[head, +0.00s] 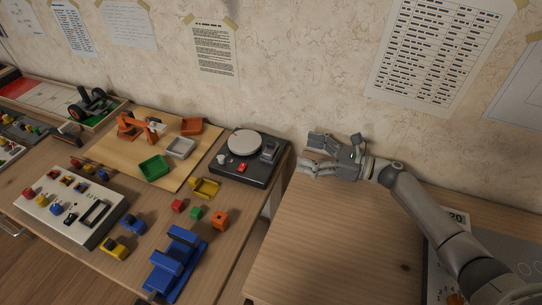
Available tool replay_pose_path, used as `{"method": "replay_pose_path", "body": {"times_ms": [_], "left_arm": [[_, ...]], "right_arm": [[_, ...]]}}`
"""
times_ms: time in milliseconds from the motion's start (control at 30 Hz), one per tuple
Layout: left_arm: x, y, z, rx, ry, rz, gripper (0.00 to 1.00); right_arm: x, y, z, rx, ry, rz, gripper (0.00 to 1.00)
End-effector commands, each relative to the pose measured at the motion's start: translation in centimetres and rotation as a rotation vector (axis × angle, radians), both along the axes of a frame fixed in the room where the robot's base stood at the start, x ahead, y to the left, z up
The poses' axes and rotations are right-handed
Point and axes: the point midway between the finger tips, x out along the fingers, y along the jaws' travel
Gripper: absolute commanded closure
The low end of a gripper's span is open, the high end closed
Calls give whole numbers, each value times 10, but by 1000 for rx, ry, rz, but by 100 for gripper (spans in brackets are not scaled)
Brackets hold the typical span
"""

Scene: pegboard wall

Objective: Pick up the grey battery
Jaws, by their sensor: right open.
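My right gripper (312,156) is open, its fingers pointing left, above the gap between the two tables and near the wall. Nothing shows between its fingers. A dark grey block (269,149) sits on the right side of a black device (246,177), left of the gripper and apart from it. I cannot tell for certain whether this block is the grey battery. The device also carries a round light grey disc (245,142) and a red switch (242,168). My left gripper is not in view.
The right table (330,235) is mostly bare under my right arm. The left table holds a board with small trays (155,167), a white control panel (68,205), a blue stand (176,262) and several coloured blocks. A wall with papers stands close behind.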

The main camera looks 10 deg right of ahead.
Motion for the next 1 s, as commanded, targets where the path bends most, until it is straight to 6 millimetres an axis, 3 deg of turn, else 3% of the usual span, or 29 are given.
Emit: {"method": "replay_pose_path", "body": {"times_ms": [333,567,800,1000], "left_arm": [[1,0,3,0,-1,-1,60],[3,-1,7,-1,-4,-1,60],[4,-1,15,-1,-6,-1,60],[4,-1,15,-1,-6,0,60]], "right_arm": [[25,39,-1,2,-2,1,21],[33,55,1,1,-1,1,21],[48,87,2,1,-1,0,21],[54,95,1,0,0,0,21]]}}
